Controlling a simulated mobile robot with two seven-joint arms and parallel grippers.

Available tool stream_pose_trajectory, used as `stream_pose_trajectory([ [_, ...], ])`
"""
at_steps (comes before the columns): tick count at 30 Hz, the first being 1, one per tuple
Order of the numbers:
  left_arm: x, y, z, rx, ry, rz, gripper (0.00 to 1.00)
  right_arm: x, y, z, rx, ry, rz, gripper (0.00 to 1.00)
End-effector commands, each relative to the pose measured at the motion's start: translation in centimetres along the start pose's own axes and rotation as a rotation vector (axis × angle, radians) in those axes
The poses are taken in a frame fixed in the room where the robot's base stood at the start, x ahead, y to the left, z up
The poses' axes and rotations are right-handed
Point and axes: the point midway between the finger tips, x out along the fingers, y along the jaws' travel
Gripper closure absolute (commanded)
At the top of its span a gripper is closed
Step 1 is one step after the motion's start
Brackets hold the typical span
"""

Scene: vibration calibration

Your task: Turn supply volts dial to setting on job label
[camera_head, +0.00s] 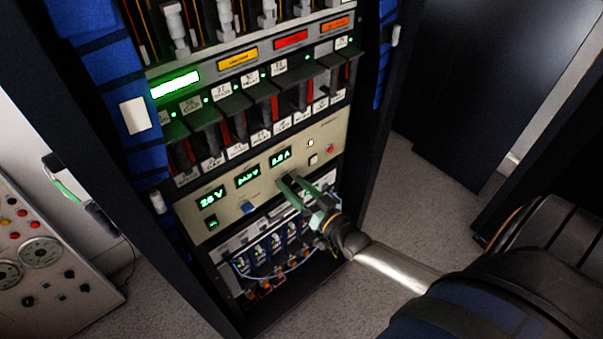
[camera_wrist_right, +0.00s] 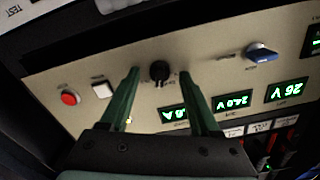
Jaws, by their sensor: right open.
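The beige supply panel (camera_head: 262,178) sits low in the rack, with green displays, one reading 26 V (camera_head: 210,198). A blue dial (camera_head: 247,207) is on the panel below the displays; it also shows in the right wrist view (camera_wrist_right: 262,53). My right gripper (camera_head: 286,183) is open in front of the panel. In the right wrist view its fingers (camera_wrist_right: 160,77) stand either side of a black knob (camera_wrist_right: 159,69); contact cannot be told. The print under the dials is too small to read, and I cannot make out a job label. My left gripper is not in view.
A red button (camera_wrist_right: 68,97) and a white button (camera_wrist_right: 102,89) are near the fingers. Rows of labelled modules (camera_head: 240,110) are above the panel, and cabled units (camera_head: 270,250) below. A gauge console (camera_head: 45,260) stands at left. Grey floor (camera_head: 400,210) is clear at right.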

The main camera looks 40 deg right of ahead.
Motion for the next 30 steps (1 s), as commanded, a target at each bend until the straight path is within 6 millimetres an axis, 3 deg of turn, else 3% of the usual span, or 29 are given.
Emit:
stream_pose_trajectory([
  [5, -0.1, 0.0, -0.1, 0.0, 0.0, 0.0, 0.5, -1.8, 0.0, 0.1, 0.0, -0.002, 0.001, 0.37],
  [19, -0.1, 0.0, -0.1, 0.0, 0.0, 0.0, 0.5, -10.5, 0.0, 0.1, -0.001, -0.004, 0.0, 0.37],
  [24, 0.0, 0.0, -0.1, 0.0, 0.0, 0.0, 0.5, -12.0, 0.0, 0.1, 0.0, -0.002, 0.0, 0.37],
  [30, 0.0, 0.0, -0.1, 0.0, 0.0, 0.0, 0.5, -12.4, 0.0, 0.0, 0.0, 0.0, 0.0, 0.37],
])
